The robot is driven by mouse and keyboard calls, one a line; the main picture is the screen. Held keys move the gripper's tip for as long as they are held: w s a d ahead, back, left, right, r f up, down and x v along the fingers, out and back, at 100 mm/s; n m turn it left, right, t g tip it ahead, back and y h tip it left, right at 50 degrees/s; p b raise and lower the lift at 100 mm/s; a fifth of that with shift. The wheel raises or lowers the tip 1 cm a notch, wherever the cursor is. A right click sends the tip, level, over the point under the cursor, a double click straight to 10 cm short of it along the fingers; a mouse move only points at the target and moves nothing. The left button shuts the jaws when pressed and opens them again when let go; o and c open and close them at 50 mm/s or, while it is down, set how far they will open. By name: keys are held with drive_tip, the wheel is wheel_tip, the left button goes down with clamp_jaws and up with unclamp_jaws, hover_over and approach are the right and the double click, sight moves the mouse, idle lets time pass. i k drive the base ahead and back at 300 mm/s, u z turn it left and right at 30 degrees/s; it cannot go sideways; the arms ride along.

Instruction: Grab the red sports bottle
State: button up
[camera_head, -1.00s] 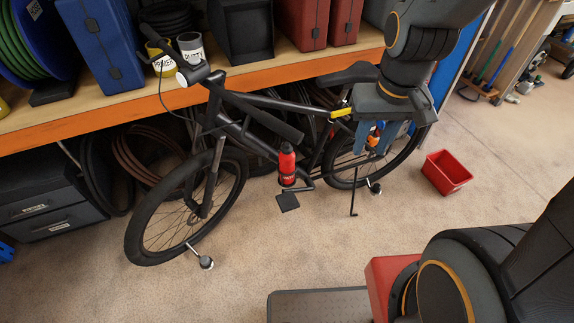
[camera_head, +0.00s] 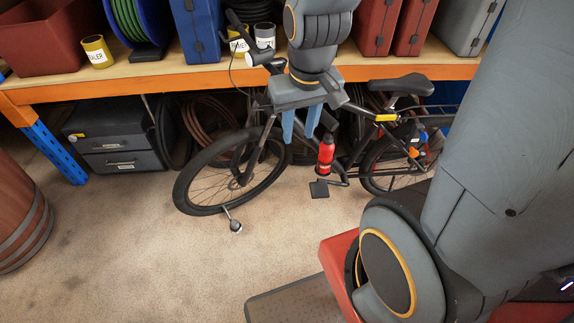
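The gripper body hides part of the bicycle's frame.
An orange-edged workbench (camera_head: 200,79) stands behind the bicycle, with bins, cases and cans on it. Dark drawers (camera_head: 115,140) stand beneath it at left. A brown barrel (camera_head: 20,215) is at the far left.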

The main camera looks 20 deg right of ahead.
sight(326, 147)
drive_tip(key=u, duration=0.25)
drive_tip(key=i, duration=0.75)
drive_tip(key=z, duration=1.9)
